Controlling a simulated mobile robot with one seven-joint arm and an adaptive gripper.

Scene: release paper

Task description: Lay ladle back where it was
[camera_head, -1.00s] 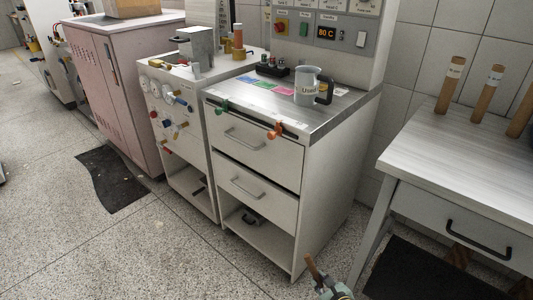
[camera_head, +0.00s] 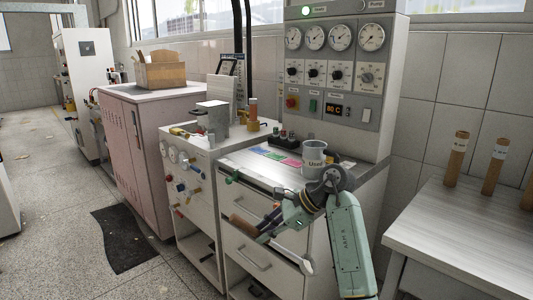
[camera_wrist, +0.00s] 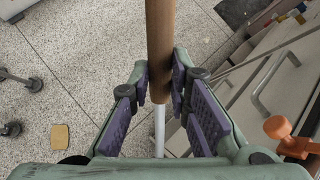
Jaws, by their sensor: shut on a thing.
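The ladle's brown wooden handle (camera_head: 243,225) shows in the head view in front of the counter's drawers. A thin metal rod runs from it to a pale end (camera_head: 307,267) at lower right. My gripper (camera_head: 268,236) is shut on the ladle near where handle and rod meet. In the wrist view the handle (camera_wrist: 160,35) stands upright between the purple finger pads of my gripper (camera_wrist: 161,84), and the rod (camera_wrist: 159,130) runs down toward the palm. The ladle is held in the air, clear of the floor. The ladle's far end is hidden in the wrist view.
The metal counter (camera_head: 240,162) holds a grey mug (camera_head: 313,157) labelled "Used" and coloured labels. An orange knob (camera_wrist: 285,133) is close to my gripper's right side. A green one (camera_head: 232,177) is at the counter's front edge. A desk (camera_head: 470,225) with wooden cylinders is at right.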

